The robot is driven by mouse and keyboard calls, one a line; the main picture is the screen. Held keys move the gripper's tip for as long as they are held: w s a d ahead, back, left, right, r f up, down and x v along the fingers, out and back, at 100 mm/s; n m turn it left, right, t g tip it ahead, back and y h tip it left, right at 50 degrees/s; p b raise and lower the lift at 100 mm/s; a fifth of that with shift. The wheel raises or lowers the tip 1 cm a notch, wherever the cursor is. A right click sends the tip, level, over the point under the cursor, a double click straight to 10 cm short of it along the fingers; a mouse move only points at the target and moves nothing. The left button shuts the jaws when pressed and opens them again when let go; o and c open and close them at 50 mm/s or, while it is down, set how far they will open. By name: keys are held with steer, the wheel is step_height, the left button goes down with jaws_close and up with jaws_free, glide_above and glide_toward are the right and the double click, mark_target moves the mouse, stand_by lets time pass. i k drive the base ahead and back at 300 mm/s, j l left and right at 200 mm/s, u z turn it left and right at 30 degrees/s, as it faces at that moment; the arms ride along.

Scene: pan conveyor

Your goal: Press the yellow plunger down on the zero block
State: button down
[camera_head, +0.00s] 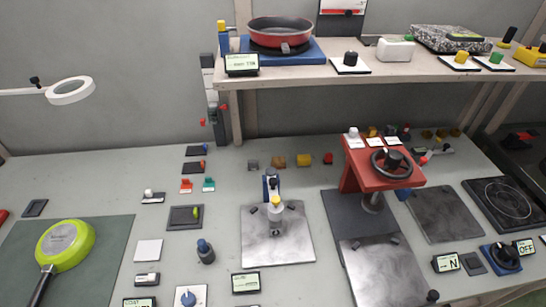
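My gripper is not in view. Several yellow-topped parts show, and I cannot tell which is the plunger of the zero block. A small upright with a yellow tip (275,200) stands on a brushed metal plate (290,247) in the middle of the bench. A blue post with a yellow cap (222,27) stands at the shelf's left end. No label reading zero is legible.
The shelf (330,75) overhangs the back of the bench and carries a red pan (280,30). A red stand with a black handwheel (392,162) rises right of centre. A green pan (64,246) lies at left. Small blocks and displays crowd the bench.

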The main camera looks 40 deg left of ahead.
mark_target(275, 200)
steer(key=u, duration=1.15)
